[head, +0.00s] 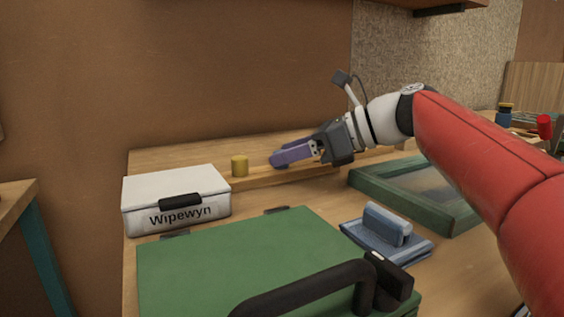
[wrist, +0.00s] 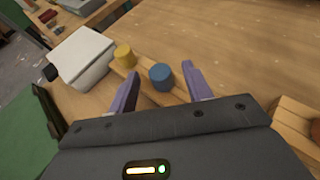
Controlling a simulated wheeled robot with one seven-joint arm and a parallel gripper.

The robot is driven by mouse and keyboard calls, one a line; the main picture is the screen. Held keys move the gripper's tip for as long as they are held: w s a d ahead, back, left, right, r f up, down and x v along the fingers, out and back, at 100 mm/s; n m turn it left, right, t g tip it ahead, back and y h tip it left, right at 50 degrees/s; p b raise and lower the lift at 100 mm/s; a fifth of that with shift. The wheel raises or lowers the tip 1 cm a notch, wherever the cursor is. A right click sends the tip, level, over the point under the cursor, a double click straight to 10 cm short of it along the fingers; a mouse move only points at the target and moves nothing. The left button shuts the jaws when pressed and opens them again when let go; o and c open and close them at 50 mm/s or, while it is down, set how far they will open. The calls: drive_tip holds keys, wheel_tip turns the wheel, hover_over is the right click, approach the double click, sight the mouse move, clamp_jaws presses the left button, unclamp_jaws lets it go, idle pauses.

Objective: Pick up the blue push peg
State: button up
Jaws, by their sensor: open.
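The blue push peg (wrist: 160,77) is a short upright cylinder on a wooden strip in the wrist view. It stands between the two purple fingers of my gripper (wrist: 158,85), which are open with gaps beside it. In the head view my gripper (head: 283,160) is low over the wooden strip, and its fingers hide most or all of the blue peg. A yellow peg (head: 240,166) stands on the strip to the left of my gripper; it also shows in the wrist view (wrist: 124,55).
A white box labelled Wipewyn (head: 160,211) stands left of the yellow peg. A green case (head: 220,255) with a black handle lies in front. A blue block-like holder (head: 386,231) and a green-framed tray (head: 440,205) lie to the right. The bench behind the strip is clear.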

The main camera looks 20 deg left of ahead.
drive_tip(key=shift+x, duration=1.15)
drive_tip(key=c, duration=1)
drive_tip(key=shift+r, duration=0.1)
drive_tip(key=shift+c, duration=0.2)
